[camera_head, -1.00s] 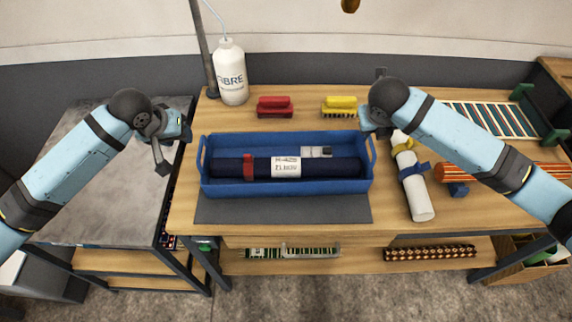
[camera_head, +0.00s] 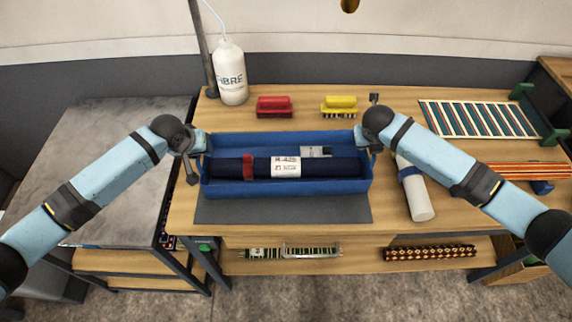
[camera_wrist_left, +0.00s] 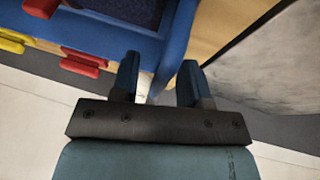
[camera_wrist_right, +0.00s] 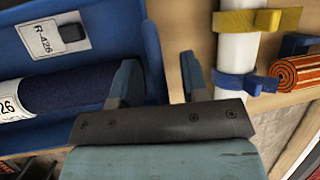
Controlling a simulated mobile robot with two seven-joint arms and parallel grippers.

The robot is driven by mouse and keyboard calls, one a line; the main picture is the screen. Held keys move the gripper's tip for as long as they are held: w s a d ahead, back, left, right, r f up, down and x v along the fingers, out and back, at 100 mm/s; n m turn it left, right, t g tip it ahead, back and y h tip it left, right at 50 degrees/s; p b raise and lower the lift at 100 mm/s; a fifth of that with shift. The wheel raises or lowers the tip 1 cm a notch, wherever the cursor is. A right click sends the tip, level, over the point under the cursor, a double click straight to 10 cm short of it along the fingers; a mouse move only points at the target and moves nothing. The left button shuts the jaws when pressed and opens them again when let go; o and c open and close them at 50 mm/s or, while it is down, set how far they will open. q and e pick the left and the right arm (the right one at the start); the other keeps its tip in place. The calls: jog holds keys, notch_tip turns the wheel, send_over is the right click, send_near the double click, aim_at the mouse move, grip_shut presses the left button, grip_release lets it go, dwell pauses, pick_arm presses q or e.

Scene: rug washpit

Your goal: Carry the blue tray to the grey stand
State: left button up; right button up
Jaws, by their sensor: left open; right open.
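The blue tray (camera_head: 290,194) sits on a dark mat on the wooden bench and holds a dark blue rolled rug (camera_head: 330,168) with a red band and a white label. The grey-topped stand (camera_head: 115,150) is at the left of the bench. My left gripper (camera_head: 200,143) is open at the tray's left end; in the left wrist view its fingers (camera_wrist_left: 160,78) are near the tray's side wall. My right gripper (camera_head: 368,145) is open at the tray's right end; in the right wrist view one finger overlaps the tray wall (camera_wrist_right: 155,60). I cannot tell if they touch it.
A white bottle (camera_head: 231,75), a red brush (camera_head: 274,107) and a yellow brush (camera_head: 339,107) stand behind the tray. A white roll (camera_head: 417,196) lies close to its right. A striped rack (camera_head: 478,118) is farther right. The stand's top is clear.

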pick_arm(q)
grip_shut()
pick_arm(e)
grip_shut()
pick_arm(q)
jog(key=shift+r, duration=0.15)
pick_arm(e)
jog(key=shift+r, duration=0.2)
